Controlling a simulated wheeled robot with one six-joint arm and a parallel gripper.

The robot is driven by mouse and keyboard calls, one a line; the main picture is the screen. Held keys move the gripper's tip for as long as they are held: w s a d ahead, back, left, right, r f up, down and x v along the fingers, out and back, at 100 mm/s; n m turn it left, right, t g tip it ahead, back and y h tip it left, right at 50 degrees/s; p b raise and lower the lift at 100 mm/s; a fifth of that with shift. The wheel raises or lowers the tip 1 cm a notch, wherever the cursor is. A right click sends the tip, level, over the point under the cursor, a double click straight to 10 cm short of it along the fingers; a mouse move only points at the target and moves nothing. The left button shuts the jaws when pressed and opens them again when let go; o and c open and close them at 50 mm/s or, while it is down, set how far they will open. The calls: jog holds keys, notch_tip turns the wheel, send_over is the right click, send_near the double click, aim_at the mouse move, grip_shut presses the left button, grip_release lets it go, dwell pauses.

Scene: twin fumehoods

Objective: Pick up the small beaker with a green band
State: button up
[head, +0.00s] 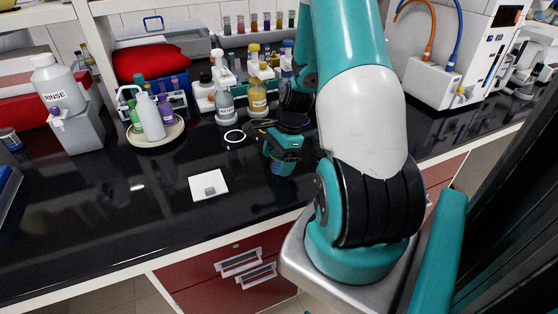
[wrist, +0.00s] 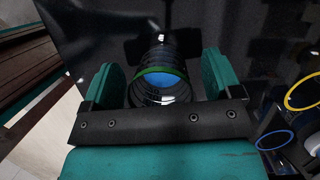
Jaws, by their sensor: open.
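The small beaker with a green band (wrist: 160,72) is clear glass with fine lines and blue contents. In the wrist view it lies between the two teal fingers of my gripper (wrist: 159,62). The fingers are spread, with a gap visible on each side of the beaker. In the head view, my gripper (head: 283,153) is low over the black bench, near its front edge. The beaker's lower part (head: 279,169) shows just under the gripper there; its upper part is hidden by the gripper.
Labelled bottles (head: 258,97) stand behind the gripper. A tray with bottles (head: 155,135) is further left. The bench's front left is clear.

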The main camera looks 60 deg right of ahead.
jog(key=c, duration=1)
